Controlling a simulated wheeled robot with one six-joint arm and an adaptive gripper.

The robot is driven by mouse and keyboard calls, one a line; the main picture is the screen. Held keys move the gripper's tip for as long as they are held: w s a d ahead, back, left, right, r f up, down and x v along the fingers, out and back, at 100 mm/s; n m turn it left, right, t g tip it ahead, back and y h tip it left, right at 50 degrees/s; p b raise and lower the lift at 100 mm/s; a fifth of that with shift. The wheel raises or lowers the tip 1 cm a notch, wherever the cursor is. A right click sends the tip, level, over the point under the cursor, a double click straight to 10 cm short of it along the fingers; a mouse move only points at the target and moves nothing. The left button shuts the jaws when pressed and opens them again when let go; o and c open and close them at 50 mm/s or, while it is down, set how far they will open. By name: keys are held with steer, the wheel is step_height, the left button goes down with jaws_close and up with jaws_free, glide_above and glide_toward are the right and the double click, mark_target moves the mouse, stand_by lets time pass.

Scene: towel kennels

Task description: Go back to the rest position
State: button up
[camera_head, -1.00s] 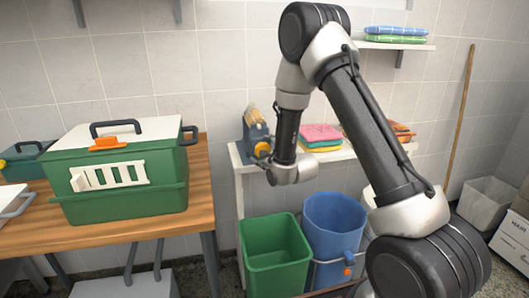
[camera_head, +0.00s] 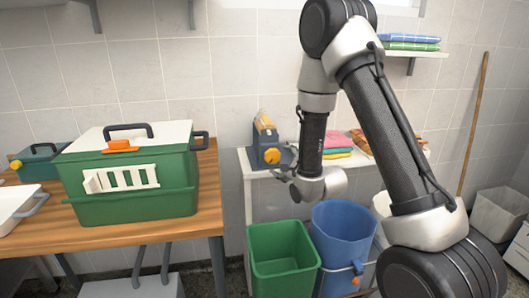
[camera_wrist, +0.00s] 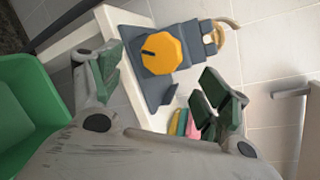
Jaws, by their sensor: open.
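My gripper (camera_head: 284,174) hangs at the end of my bent arm, in front of the white shelf and above the bins. In the wrist view my gripper (camera_wrist: 160,85) has its fingers spread wide with nothing between them. Past the fingers is a blue-grey device (camera_wrist: 190,45) with a yellow knob, which also stands on the shelf in the head view (camera_head: 266,138). My forearm hides part of the shelf and what lies on it.
A green kennel box (camera_head: 130,190) with a white lid stands on the wooden table (camera_head: 207,190) at left. A green bin (camera_head: 280,262) and a blue bin (camera_head: 343,235) stand below the shelf (camera_head: 246,160). Folded towels (camera_head: 338,150) lie on the shelf. A broom handle (camera_head: 473,125) leans at right.

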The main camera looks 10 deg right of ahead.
steer(key=s+d+f+n+g+h, duration=0.2)
steer(key=s+f+n+g, duration=0.5)
steer(key=f, duration=0.4)
steer(key=s+d+n+g+h, duration=0.1)
steer(key=s+d+n+g, duration=0.15)
steer(key=s+n, duration=0.3)
steer(key=s+d+r+n, duration=0.2)
steer(key=s+r+n, duration=0.1)
steer(key=s+r, duration=0.5)
steer(key=s+d+r+n, duration=0.3)
steer(key=s+r, duration=0.5)
steer(key=r, duration=0.3)
steer(key=s+d+r+n+g+h, duration=0.1)
steer(key=s+d+r+n, duration=0.2)
steer(key=s+r, duration=0.5)
step_height(320, 180, up, 3)
steer(key=shift+s+f+n, duration=0.2)
steer(key=shift+s+n, duration=0.15)
steer(key=shift+n, duration=0.3)
